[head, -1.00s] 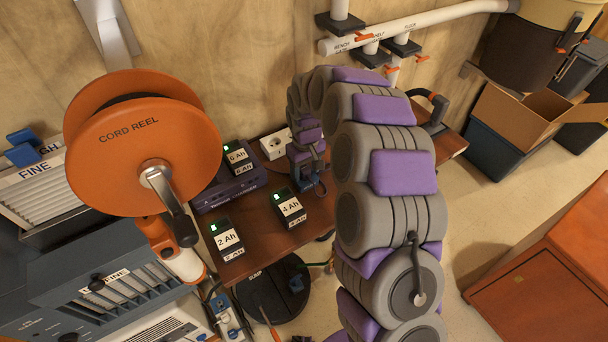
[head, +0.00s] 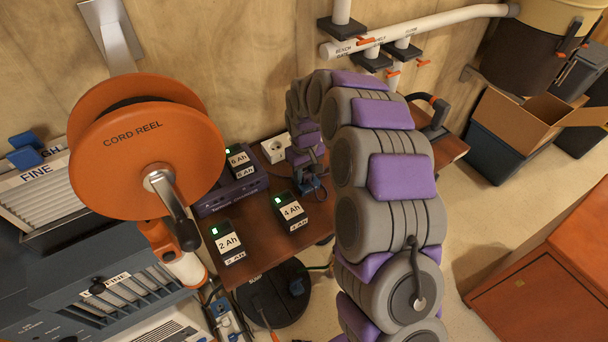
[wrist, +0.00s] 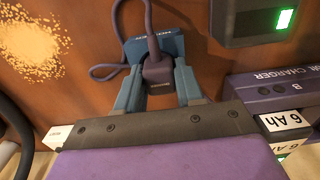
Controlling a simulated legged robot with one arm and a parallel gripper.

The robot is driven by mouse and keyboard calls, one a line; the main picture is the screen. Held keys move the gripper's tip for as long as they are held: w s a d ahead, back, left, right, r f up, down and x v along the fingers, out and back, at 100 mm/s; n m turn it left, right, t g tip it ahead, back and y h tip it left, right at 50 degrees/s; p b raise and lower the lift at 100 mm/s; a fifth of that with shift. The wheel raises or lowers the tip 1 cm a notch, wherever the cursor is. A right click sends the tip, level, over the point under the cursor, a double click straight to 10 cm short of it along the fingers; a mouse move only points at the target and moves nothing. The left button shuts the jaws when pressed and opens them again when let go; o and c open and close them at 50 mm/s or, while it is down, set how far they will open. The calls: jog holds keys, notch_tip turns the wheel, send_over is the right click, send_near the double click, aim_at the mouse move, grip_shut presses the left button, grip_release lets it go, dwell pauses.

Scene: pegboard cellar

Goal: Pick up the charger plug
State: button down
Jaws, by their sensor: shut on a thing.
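In the wrist view the charger plug (wrist: 157,71) is a small dark purple-grey block with a cord running up from it and looping to the left. My gripper (wrist: 158,80) has its two blue-grey fingers on either side of the plug, shut on it. A blue piece (wrist: 135,50) with small lettering shows just behind the plug. In the head view my gripper (head: 311,184) is low over the brown bench top, and the cord loop shows beside it. The plug itself is mostly hidden there. I cannot tell whether it touches the bench.
The 4 Ah battery (head: 290,211) stands close by the gripper, with the 2 Ah battery (head: 228,242) farther left. The purple charger (head: 232,192) holds the 6 Ah battery (head: 238,160). A white wall socket (head: 275,149) is behind. A large orange cord reel (head: 135,150) stands left.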

aim_at(306, 171)
jog(key=shift+d+r, duration=0.1)
notch_tip(306, 171, up, 9)
jog(key=shift+d+f+p, duration=0.1)
jog(key=shift+p, duration=1.1)
jog(key=shift+r, duration=0.55)
jog(key=shift+w, duration=0.1)
jog(key=shift+w+a+p, duration=0.4)
jog(key=w+a+f+p, duration=0.2)
jog(key=w+a+p, duration=0.6)
jog(key=w, duration=0.3)
jog(key=shift+w+a, duration=0.25)
jog(key=shift+a, duration=0.5)
